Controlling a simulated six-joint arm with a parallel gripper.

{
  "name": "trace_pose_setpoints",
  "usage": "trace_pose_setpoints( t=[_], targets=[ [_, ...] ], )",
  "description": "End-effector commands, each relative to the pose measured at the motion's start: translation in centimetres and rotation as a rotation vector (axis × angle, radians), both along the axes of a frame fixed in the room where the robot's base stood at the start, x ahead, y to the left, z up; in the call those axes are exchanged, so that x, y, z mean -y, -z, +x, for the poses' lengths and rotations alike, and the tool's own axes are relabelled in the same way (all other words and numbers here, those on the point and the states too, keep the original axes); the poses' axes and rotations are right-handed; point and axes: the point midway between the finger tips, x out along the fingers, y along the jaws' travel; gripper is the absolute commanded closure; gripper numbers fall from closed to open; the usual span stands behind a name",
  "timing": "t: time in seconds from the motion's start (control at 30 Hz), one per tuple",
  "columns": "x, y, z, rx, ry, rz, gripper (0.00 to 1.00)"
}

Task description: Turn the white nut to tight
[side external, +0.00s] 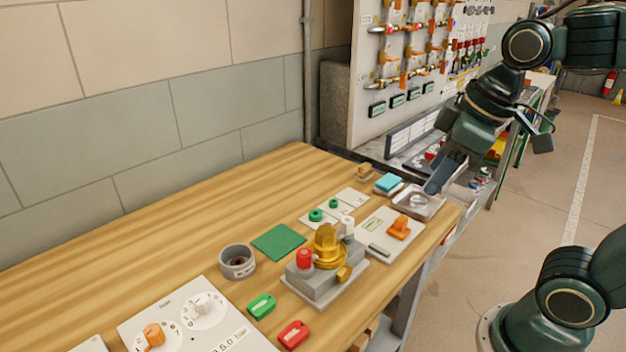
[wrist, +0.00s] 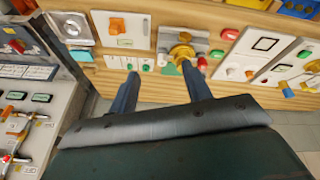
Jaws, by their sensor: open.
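The white nut (side external: 347,226) sits upright on the far right end of a grey valve block (side external: 323,282). A brass valve body (side external: 326,250) stands mid-block, with a red nut (side external: 304,259) at the other end. In the wrist view the brass body (wrist: 182,50) shows beyond the fingers, and the white nut (wrist: 162,59) is small beside it. My gripper (side external: 437,182) is above the right part of the bench, to the right of the nut and apart from it. Its two spread fingers (wrist: 160,70) show in the wrist view with nothing between them.
A plate with an orange handle (side external: 399,228) and a metal tray (side external: 418,201) lie between the block and my gripper. A green pad (side external: 278,242), a round grey socket (side external: 237,261), green and red buttons (side external: 292,334) and a dial panel (side external: 190,320) surround the block. The bench's back left is clear.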

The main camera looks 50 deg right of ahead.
Motion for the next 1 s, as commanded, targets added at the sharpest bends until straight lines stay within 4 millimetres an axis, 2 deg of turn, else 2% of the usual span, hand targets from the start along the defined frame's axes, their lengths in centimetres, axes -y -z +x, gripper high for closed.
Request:
trace_pose_setpoints(
  t=[0.5, 1.0],
  targets=[
    [0.2, 1.3, -3.6, 0.098, 0.241, 0.103, 0.51],
    [0.3, 1.7, -4.3, 0.12, 0.3, 0.132, 0.51]
  ],
)
